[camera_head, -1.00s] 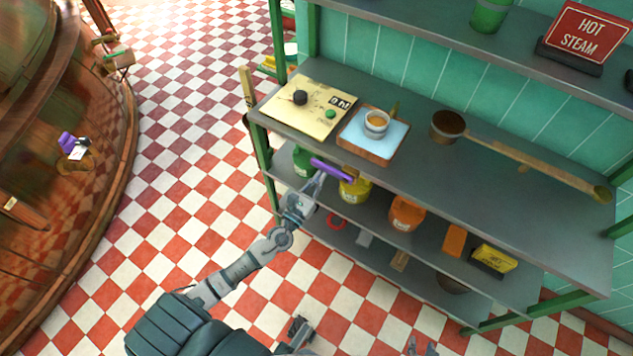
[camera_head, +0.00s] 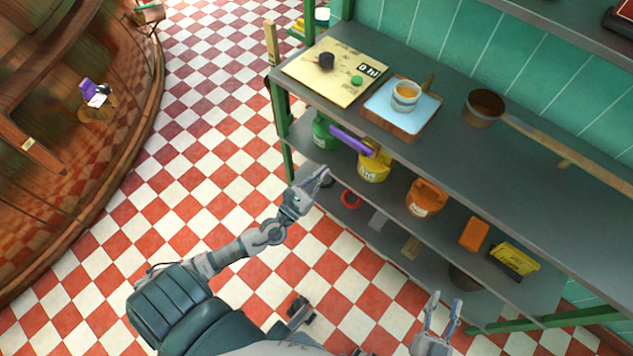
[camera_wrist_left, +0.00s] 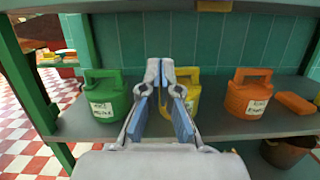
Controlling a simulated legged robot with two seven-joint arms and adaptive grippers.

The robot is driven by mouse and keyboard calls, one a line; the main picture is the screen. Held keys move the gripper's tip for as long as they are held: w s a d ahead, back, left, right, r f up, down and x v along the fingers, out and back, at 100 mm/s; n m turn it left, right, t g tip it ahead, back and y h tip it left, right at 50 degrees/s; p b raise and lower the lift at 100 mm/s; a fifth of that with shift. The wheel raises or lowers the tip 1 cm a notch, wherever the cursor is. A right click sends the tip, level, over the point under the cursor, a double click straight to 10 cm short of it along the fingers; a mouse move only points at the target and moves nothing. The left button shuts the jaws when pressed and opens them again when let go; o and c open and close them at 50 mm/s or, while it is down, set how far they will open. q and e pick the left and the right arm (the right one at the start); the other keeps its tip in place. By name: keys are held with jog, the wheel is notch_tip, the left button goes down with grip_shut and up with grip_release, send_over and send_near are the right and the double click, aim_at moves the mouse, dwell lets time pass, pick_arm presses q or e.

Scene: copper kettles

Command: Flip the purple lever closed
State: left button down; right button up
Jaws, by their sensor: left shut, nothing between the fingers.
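In the left wrist view the gripper (camera_wrist_left: 167,66) points at the yellow can, and no purple shows there. My right gripper (camera_head: 446,297) is open and empty at the lower right, before the shelf. Another purple part (camera_head: 88,88) sits far left by the wooden structure.
A green can (camera_head: 324,131), a yellow can (camera_head: 374,168) and an orange can (camera_head: 424,198) stand on the lower shelf board. Above are a yellow board (camera_head: 325,90), a tray with a cup (camera_head: 405,95) and a pan (camera_head: 484,110). The checkered floor before the shelf is clear.

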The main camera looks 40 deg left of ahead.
pick_arm(q)
jog(key=v, duration=0.3)
jog(key=shift+s, duration=0.25)
pick_arm(e)
jog(key=shift+r+t, duration=0.5)
pick_arm(q)
jog(key=shift+f, duration=0.15)
pick_arm(e)
jog(key=shift+a, duration=0.15)
